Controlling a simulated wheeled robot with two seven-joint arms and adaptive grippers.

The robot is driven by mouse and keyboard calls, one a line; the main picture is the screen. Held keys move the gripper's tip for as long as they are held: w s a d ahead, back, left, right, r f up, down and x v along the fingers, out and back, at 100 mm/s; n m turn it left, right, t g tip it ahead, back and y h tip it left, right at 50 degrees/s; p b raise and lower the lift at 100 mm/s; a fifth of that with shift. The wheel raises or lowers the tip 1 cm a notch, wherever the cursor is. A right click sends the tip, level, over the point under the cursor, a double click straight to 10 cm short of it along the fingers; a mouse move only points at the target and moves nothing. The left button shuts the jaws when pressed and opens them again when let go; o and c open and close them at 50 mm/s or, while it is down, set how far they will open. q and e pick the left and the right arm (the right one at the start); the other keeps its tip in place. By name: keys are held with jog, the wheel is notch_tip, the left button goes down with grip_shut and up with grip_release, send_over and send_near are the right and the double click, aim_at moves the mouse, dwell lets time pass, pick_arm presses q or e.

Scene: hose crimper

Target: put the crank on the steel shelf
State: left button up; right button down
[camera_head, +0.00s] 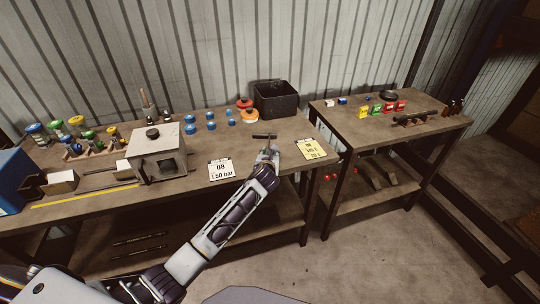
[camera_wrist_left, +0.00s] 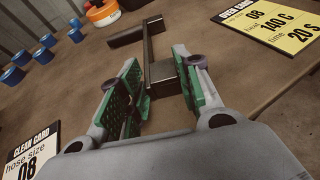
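The crank (camera_head: 264,136) is a dark bent bar at the right part of the main bench, near the tip of my left gripper (camera_head: 267,154). In the left wrist view its cross bar (camera_wrist_left: 137,31) points away, and its dark block-like end (camera_wrist_left: 163,72) sits between the green-padded fingers of my left gripper (camera_wrist_left: 160,80). The fingers stand apart on either side of this end. I cannot tell whether both pads touch it, or whether the crank rests on the bench. My right gripper is out of view. I cannot make out which surface is the steel shelf.
A black bin (camera_head: 276,100), orange rolls (camera_head: 248,115) and blue caps (camera_head: 211,125) stand behind the crank. A white card (camera_head: 221,170) and yellow card (camera_head: 311,149) flank my gripper. A grey box-like machine (camera_head: 157,156) stands left. A second bench (camera_head: 350,125) stands right, across a gap.

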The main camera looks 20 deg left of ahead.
pick_arm(q)
jog(key=o, duration=0.4)
jog(key=shift+o, duration=0.2)
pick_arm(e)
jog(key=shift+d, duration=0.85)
pick_arm(q)
jog(key=shift+s+r, duration=0.15)
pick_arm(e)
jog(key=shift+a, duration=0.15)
pick_arm(q)
jog(key=shift+v, duration=0.85)
jog(key=v, duration=1)
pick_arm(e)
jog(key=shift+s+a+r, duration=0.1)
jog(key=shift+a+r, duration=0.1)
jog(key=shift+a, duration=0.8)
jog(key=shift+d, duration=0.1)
